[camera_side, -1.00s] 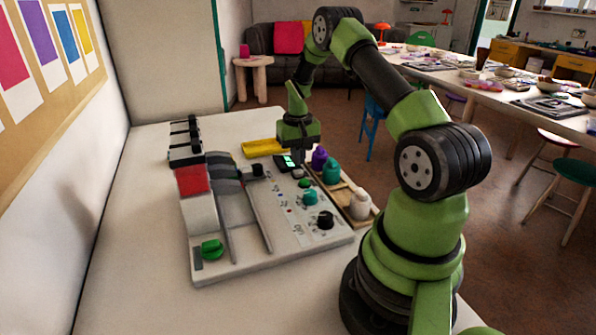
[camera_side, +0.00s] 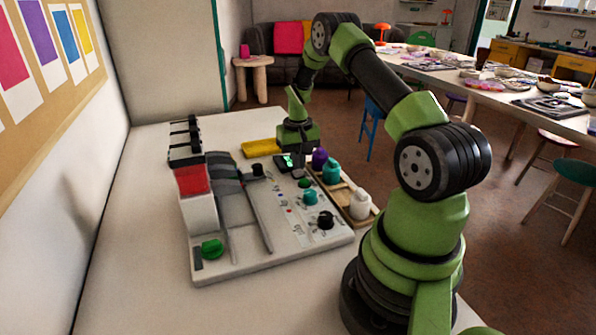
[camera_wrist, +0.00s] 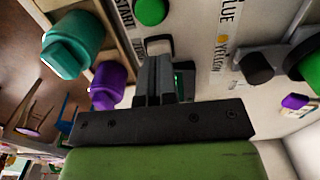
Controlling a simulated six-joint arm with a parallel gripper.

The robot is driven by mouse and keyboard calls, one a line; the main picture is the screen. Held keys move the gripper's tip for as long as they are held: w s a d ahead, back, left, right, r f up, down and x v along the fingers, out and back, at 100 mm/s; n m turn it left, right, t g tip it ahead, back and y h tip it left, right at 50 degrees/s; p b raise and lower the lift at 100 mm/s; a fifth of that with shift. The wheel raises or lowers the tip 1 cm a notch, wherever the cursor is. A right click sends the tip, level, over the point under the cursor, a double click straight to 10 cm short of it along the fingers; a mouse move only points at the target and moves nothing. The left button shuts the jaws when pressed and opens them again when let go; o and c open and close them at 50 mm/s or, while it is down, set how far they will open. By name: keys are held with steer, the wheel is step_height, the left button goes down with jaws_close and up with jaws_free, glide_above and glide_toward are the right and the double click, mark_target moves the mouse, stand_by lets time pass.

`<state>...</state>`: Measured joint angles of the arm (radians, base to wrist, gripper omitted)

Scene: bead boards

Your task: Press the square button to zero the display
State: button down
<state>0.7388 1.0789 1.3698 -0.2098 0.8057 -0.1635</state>
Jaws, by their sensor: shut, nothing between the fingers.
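My gripper (camera_side: 298,168) is shut and empty, pointing down at the far end of the white board, beside the small display (camera_side: 284,161) with green lit digits. In the wrist view my gripper (camera_wrist: 154,62) shows its closed dark fingers in front of the pale square button (camera_wrist: 160,43), covering part of it. The fingertips look at or just above the button; I cannot tell whether they touch it. The display (camera_wrist: 184,82) is partly hidden beside the fingers in the wrist view.
A wooden tray (camera_side: 372,213) with purple, teal and cream bottles stands close on the right. A yellow block (camera_side: 260,147) lies behind.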

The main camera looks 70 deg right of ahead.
steer(key=shift+f, duration=0.7)
steer(key=shift+r, duration=3.5)
steer(key=shift+a+r, duration=0.1)
steer(key=shift+r, duration=0.1)
steer(key=a+r+n+t, duration=0.2)
steer(key=a+r+t, duration=0.1)
steer(key=a+r, duration=1.25)
steer(key=s+a+r+n+t+y, duration=0.2)
steer(key=s+a+r+n+t, duration=0.1)
steer(key=s+a, duration=1)
step_height(320, 180, up, 2)
steer(key=shift+s+r+t, duration=0.1)
steer(key=shift+s+t, duration=0.5)
steer(key=shift+s, duration=0.05)
